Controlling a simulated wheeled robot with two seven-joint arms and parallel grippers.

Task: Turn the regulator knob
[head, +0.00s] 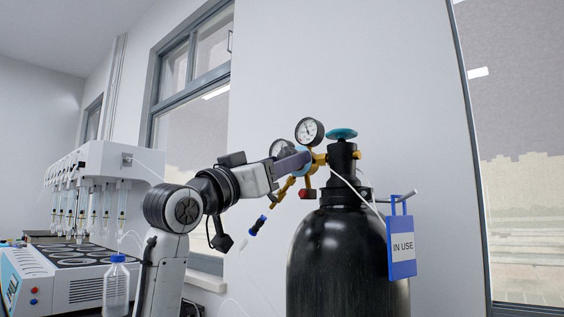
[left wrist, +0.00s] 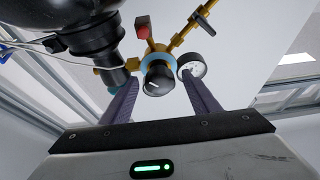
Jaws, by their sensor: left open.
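The regulator (head: 318,160) is a brass body with round gauges, mounted at the neck of a black gas cylinder (head: 340,255). In the left wrist view the regulator knob (left wrist: 158,80) is black with a white mark and a blue ring behind it. My left gripper (head: 308,158) reaches the regulator from the left. Its purple fingers also show in the left wrist view (left wrist: 158,77), open, one on each side of the knob, with gaps visible. In the head view the fingers hide the knob. My right gripper is not in view.
A teal valve handwheel (head: 342,134) tops the cylinder. A pressure gauge (head: 309,131) stands just above my fingers. A blue "IN USE" tag (head: 402,247) hangs at the cylinder's right. A white distiller (head: 105,165) and a bottle (head: 116,285) stand at left. Thin tubing hangs below my arm.

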